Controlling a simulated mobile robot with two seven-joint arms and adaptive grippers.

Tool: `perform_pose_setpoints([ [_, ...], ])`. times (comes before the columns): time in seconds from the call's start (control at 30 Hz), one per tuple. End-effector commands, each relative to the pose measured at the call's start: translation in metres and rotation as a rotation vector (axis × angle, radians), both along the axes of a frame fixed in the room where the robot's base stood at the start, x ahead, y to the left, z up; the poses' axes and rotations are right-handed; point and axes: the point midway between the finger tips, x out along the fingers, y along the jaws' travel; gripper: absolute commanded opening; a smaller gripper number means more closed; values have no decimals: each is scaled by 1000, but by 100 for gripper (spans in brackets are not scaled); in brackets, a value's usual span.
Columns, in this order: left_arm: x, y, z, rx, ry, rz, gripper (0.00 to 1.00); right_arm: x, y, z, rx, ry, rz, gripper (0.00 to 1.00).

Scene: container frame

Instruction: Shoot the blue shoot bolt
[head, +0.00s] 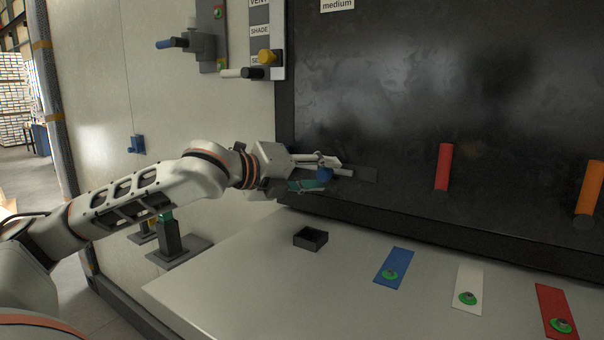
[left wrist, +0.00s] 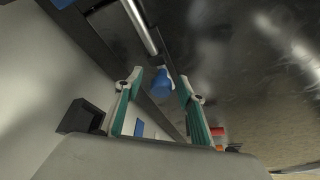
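The shoot bolt's blue knob (head: 323,175) is on the lower left of the dark panel, with a pale metal rod (head: 344,172) running right from it. My left gripper (head: 326,173) is at the knob, with one finger above it and one below in the head view. In the left wrist view the blue knob (left wrist: 161,84) lies between the tips of the open fingers (left wrist: 160,80), with gaps visible on both sides. The metal rod (left wrist: 138,25) extends beyond it. Whether a finger touches the knob cannot be told. My right gripper is out of view.
A grey shelf (head: 240,270) below the panel holds a small dark open box (head: 310,238) and blue (head: 394,268), white (head: 468,287) and red (head: 556,312) strips with green-ringed pieces. Levers are at upper left.

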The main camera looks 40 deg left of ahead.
Motion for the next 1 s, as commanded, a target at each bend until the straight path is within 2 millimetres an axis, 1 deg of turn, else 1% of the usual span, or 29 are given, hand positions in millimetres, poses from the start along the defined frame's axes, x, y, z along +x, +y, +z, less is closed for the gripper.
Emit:
perform_pose_setpoints([
  [0.5, -61, 19, 13, 5, 1, 4, 39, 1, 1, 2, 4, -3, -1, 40],
  [0.8, -91, 27, 20, 6, 1, 6, 39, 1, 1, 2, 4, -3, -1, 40],
  [1.0, -103, 31, 23, 3, 0, 5, 39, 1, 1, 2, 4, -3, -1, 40],
])
